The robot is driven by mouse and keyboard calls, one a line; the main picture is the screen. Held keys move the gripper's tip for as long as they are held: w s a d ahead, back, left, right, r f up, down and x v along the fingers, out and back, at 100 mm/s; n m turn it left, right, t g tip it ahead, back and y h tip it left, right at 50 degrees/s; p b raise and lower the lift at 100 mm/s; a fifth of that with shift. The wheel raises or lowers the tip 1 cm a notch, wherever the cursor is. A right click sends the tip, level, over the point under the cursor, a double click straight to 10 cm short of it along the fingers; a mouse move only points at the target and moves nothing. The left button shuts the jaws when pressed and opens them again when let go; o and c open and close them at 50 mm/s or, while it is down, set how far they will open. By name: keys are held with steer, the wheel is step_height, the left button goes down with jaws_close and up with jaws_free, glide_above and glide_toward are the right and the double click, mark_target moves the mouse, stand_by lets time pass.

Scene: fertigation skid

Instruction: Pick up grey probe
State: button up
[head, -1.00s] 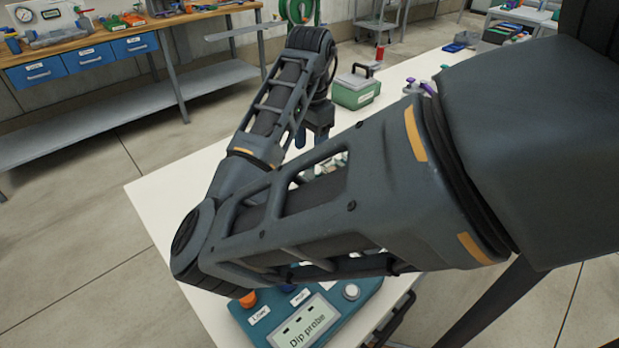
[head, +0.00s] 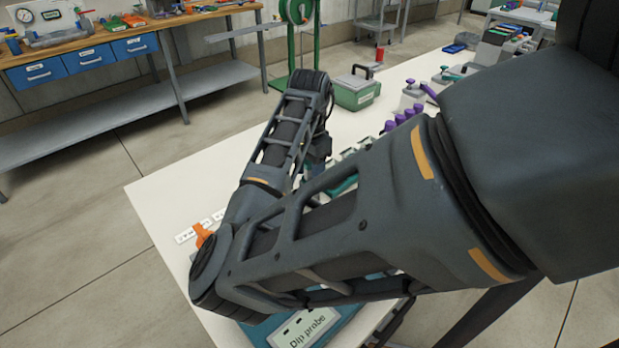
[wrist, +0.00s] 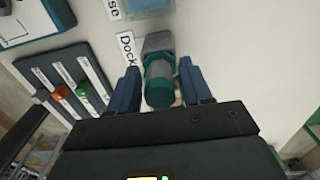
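In the wrist view, a grey and teal cylindrical piece (wrist: 160,82) stands beside a label reading "Dock" (wrist: 128,48); it looks like the grey probe or its holder, I cannot tell which part is which. My gripper (wrist: 158,66) has its two blue fingers spread, one on each side of this piece. Narrow gaps seem to show between the fingers and the piece. In the head view my own arm hides the gripper's fingers and the probe.
A panel with orange and green sliders (wrist: 72,88) lies left of my gripper in the wrist view. A teal box with a "Dip probe" screen (head: 305,328) sits at the table's near end. A green case (head: 355,90) and purple-handled valves (head: 402,115) stand farther along the white table (head: 165,190).

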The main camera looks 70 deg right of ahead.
steer(key=c, duration=0.8)
steer(key=shift+o, duration=0.2)
steer(key=shift+r, duration=0.1)
